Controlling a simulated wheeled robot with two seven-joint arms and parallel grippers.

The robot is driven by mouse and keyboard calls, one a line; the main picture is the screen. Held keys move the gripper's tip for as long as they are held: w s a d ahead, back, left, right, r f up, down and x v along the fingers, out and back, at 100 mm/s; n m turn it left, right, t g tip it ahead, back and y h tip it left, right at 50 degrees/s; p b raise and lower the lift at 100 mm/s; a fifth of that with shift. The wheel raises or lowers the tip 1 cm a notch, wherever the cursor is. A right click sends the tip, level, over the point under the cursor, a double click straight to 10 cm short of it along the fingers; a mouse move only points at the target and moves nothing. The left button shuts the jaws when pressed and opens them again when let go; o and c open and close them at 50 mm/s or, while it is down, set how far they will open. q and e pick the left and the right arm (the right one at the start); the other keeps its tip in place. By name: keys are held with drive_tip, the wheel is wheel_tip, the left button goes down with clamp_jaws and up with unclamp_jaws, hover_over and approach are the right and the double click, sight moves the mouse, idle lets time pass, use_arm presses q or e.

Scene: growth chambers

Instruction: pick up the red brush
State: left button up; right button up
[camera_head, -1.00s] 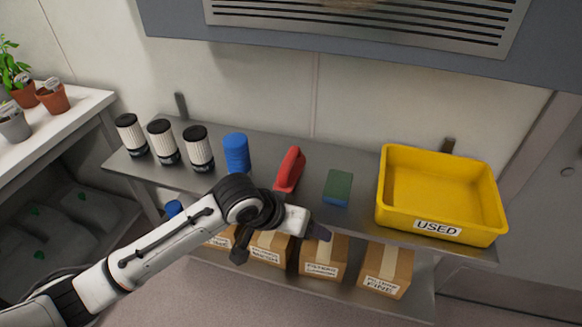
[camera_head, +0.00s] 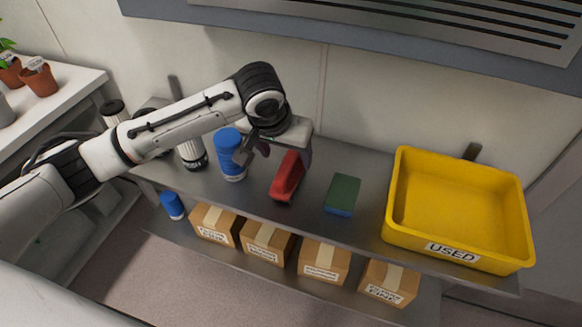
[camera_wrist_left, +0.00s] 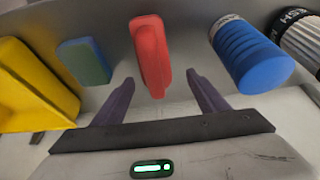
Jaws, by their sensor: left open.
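The red brush (camera_head: 286,180) lies on the upper metal shelf, between a blue canister and a green-and-blue sponge. My left gripper (camera_head: 277,154) is above the far end of the brush, and its body hides part of that end. In the left wrist view the red brush (camera_wrist_left: 151,55) points in between the two open fingers of my left gripper (camera_wrist_left: 158,97). The fingers stand apart on either side of its near end, with nothing gripped. Whether they are at the brush's height I cannot tell. My right gripper is not in view.
The blue canister (camera_head: 231,154) stands close to the left of the gripper, with white-and-black filters (camera_head: 193,154) beyond. The sponge (camera_head: 342,194) and yellow USED bin (camera_head: 455,249) are to the right. Cardboard boxes (camera_head: 325,261) sit on the lower shelf. A grey hood (camera_head: 350,30) overhangs behind.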

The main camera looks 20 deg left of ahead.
use_arm(q)
drive_tip(key=shift+w+f, duration=0.15)
drive_tip(key=shift+f, duration=0.2)
drive_tip(key=shift+w+d+f, duration=0.1)
drive_tip(key=shift+f, duration=0.25)
drive_tip(key=x, duration=0.4)
drive_tip(key=shift+d+f, duration=0.2)
drive_tip(key=shift+d, duration=0.1)
drive_tip(key=shift+f, duration=0.1)
drive_tip(key=shift+w, duration=0.1)
drive_tip(key=c, duration=1.1)
wheel_tip(320, 180, up, 10)
drive_tip(key=shift+r, duration=0.1)
drive_tip(key=shift+c, duration=0.2)
